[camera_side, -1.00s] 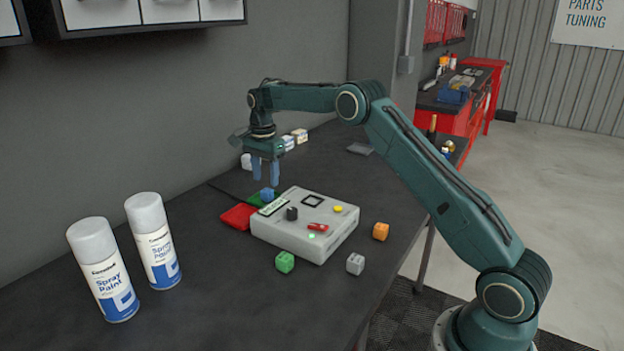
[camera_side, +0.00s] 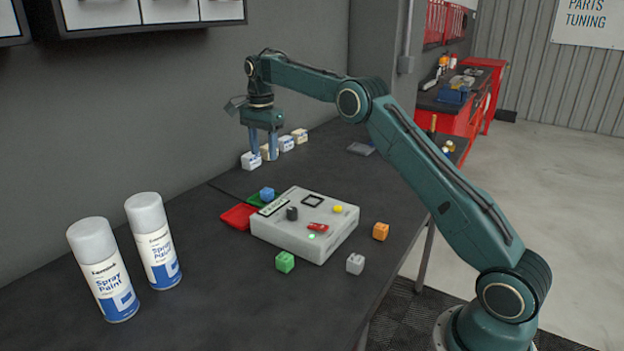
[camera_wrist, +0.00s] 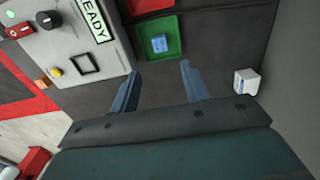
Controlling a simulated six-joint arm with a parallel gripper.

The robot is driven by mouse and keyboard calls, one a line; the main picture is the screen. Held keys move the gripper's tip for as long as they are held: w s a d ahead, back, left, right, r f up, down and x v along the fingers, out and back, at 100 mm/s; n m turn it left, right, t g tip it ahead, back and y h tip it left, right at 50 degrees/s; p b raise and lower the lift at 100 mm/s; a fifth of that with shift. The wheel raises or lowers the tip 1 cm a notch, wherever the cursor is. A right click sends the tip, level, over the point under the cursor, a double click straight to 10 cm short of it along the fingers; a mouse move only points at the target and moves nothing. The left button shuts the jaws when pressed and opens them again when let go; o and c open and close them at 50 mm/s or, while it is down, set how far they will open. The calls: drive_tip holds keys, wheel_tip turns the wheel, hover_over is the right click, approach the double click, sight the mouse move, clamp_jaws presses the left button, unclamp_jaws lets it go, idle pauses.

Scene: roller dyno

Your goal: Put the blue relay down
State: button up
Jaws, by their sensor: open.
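The blue relay (camera_side: 267,194) is a small blue cube lying in the green tray (camera_side: 254,200), behind the left corner of the grey control box. In the wrist view the blue relay (camera_wrist: 159,44) rests inside the green tray (camera_wrist: 176,55), apart from the tray's walls. My gripper (camera_side: 263,157) is open and empty, raised behind the tray and apart from the relay. In the wrist view its two fingers (camera_wrist: 158,80) are spread with nothing between them.
The grey control box (camera_side: 338,233) stands beside the trays, with a red tray (camera_side: 238,216) next to the green one. Several white boxes (camera_side: 251,161) line the wall. Two spray cans (camera_side: 153,243) stand left.

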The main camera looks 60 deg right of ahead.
drive_tip(key=s+a+r+n+t, duration=0.2)
drive_tip(key=s+a+r+n, duration=0.4)
drive_tip(key=s, duration=0.4)
drive_tip(key=s+a+r+n+t, duration=0.1)
drive_tip(key=s+a+r+n, duration=0.25)
drive_tip(key=s+r, duration=0.55)
drive_tip(key=s+a+f+n+t, duration=0.1)
drive_tip(key=s+f+n, duration=0.1)
drive_tip(key=s, duration=0.5)
drive_tip(key=s+a+f+n, duration=0.2)
drive_tip(key=s+f+n, duration=0.1)
drive_tip(key=s, duration=0.5)
drive_tip(key=s+a+f+n+t, duration=0.1)
drive_tip(key=s+a+f+n, duration=0.1)
drive_tip(key=s, duration=0.6)
wheel_tip(320, 180, down, 2)
drive_tip(key=shift+a+f+n+t, duration=0.2)
drive_tip(key=shift+a+n+t, duration=0.1)
drive_tip(key=shift+n, duration=0.45)
